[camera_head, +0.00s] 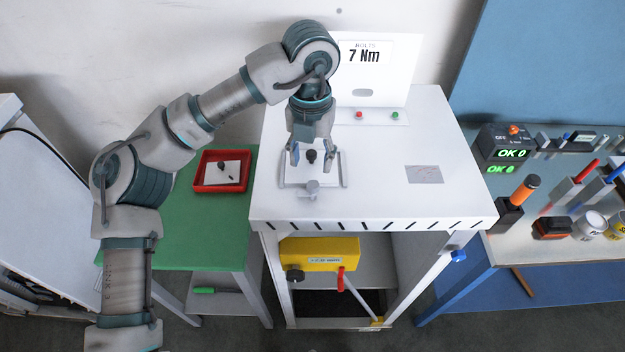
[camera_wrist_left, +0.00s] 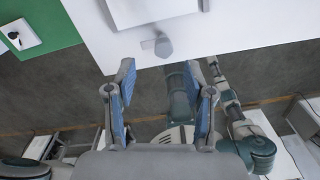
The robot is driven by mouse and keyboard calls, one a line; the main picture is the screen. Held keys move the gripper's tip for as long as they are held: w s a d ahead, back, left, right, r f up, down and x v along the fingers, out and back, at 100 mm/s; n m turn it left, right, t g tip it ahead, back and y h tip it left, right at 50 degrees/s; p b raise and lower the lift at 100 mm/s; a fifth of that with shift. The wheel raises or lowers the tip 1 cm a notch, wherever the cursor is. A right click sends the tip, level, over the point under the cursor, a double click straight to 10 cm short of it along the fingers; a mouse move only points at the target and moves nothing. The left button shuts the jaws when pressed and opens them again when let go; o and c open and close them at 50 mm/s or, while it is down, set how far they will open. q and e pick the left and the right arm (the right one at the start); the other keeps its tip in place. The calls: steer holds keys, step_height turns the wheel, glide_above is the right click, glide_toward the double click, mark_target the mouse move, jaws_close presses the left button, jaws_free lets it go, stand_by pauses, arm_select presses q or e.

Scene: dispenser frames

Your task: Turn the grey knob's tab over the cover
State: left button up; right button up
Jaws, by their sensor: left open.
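The grey knob (camera_head: 313,187) stands on the white table at the near edge of a pale, flat cover (camera_head: 292,181). In the left wrist view the knob (camera_wrist_left: 164,47) is round, with a short pale tab (camera_wrist_left: 148,44) pointing left. The tab lies beside the near edge of the cover (camera_wrist_left: 150,12), not over it. My left gripper (camera_head: 312,160) points down above the cover area, open and empty, its two fingers apart. In the left wrist view its blue-padded fingertips (camera_wrist_left: 162,75) show below the knob, clear of it. My right gripper is not seen.
A red tray (camera_head: 198,186) sits on the green table to the left. A white panel (camera_head: 376,70) reading 7 Nm stands behind. The white tabletop's right part is clear except for a grey plate (camera_head: 424,174).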

mark_target(316, 183)
arm_select(q)
steer(key=f, duration=0.5)
steer(key=shift+s+d+f, duration=0.15)
steer(key=shift+s+f, duration=0.15)
steer(key=shift+w+d+f, duration=0.1)
steer(key=shift+d+f, duration=0.2)
steer(key=shift+f, duration=0.15)
steer(key=shift+a, duration=0.25)
steer(key=c, duration=0.5)
jaws_close()
